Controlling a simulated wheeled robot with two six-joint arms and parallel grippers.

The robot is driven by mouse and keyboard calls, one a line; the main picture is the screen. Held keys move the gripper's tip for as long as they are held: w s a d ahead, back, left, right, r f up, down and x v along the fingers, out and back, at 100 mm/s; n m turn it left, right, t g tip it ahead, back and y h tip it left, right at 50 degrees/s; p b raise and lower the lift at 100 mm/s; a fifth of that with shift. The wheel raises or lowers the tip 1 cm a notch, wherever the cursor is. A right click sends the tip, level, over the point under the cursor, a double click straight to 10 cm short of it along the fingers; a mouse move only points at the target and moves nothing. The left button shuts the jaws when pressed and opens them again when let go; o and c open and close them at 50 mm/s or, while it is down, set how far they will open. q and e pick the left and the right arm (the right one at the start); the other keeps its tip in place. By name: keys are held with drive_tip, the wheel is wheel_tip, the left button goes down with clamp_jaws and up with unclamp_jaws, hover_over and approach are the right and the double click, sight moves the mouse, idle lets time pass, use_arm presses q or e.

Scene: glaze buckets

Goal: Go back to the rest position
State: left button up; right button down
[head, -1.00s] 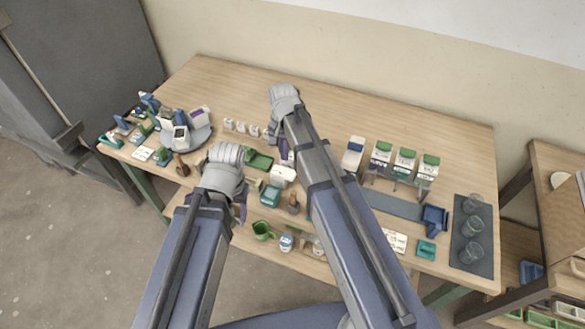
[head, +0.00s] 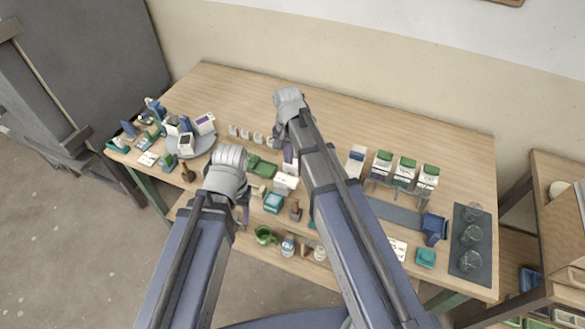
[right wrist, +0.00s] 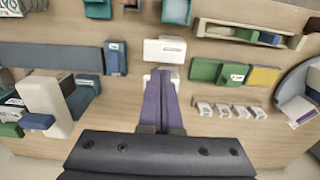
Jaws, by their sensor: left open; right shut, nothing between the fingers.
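My left gripper (head: 243,213) hangs above the front edge of the wooden table (head: 395,135). Its fingers are mostly hidden behind my own wrist, and they are open with nothing visible in them. My right gripper (head: 289,155) points down over the middle of the table. In the right wrist view its purple fingers (right wrist: 162,100) are shut together and empty. Their tips are near a white box (right wrist: 165,50), which also shows in the head view (head: 286,184); I cannot tell whether they touch.
A round grey stand (head: 210,143) with several boxes is at the left. Green-topped cartons (head: 405,170), a blue bin (head: 433,229) and a dark mat (head: 458,262) with glasses are at the right. A green mug (head: 264,235) stands at the front. The table's back strip is mostly clear.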

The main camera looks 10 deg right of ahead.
drive_tip(key=s+a+n, duration=0.2)
drive_tip(key=s+n, duration=0.3)
drive_tip(key=s, duration=0.4)
drive_tip(key=s+a+n+h, duration=0.1)
drive_tip(key=s+a+n, duration=0.2)
drive_tip(key=s+n, duration=0.2)
drive_tip(key=s, duration=0.3)
drive_tip(key=shift+s+a+n, duration=0.3)
drive_tip(key=shift+s, duration=0.1)
